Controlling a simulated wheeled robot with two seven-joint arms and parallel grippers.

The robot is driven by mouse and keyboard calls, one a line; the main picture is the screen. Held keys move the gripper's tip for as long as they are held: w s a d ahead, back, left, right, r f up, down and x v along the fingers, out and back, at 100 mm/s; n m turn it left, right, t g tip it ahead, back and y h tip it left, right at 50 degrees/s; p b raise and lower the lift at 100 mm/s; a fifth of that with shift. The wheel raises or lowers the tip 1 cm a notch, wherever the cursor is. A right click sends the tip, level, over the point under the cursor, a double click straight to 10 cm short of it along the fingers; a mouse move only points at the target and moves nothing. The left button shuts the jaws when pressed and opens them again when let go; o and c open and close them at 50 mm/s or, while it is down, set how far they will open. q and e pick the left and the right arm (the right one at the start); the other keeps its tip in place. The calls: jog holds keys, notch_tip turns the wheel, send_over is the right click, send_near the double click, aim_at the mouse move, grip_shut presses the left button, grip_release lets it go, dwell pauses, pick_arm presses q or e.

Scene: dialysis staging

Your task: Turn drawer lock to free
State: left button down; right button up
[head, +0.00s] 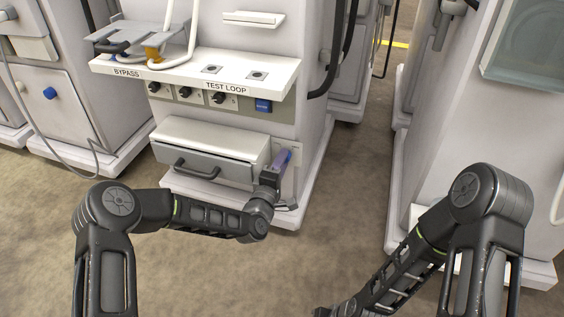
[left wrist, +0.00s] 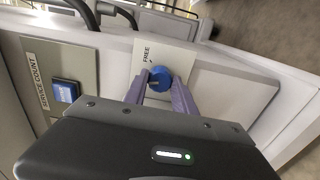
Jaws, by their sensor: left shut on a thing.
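The drawer lock shows in the left wrist view as a round blue knob (left wrist: 159,76) on a pale plate (left wrist: 176,54) marked FREE. My left gripper (left wrist: 163,92) has its purple fingers on both sides of the knob and is shut on it. In the head view my left gripper (head: 284,158) is at the plate to the right of the drawer (head: 212,147), and it hides the knob there. I cannot tell the knob's exact turn. My right arm shows at the lower right of the head view, but its gripper is out of view.
A white shelf (head: 190,75) marked BYPASS and TEST LOOP juts out above the drawer, with small black knobs and a blue button (head: 263,105) below it. The drawer handle (head: 195,170) sticks out. Another machine (head: 460,130) stands at right. Floor (head: 340,190) between is clear.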

pick_arm(q)
jog(key=shift+m, duration=0.5)
jog(key=c, duration=1)
grip_release()
jog(key=shift+c, duration=0.2)
jog(key=p+v, duration=0.3)
jog(key=v, duration=0.5)
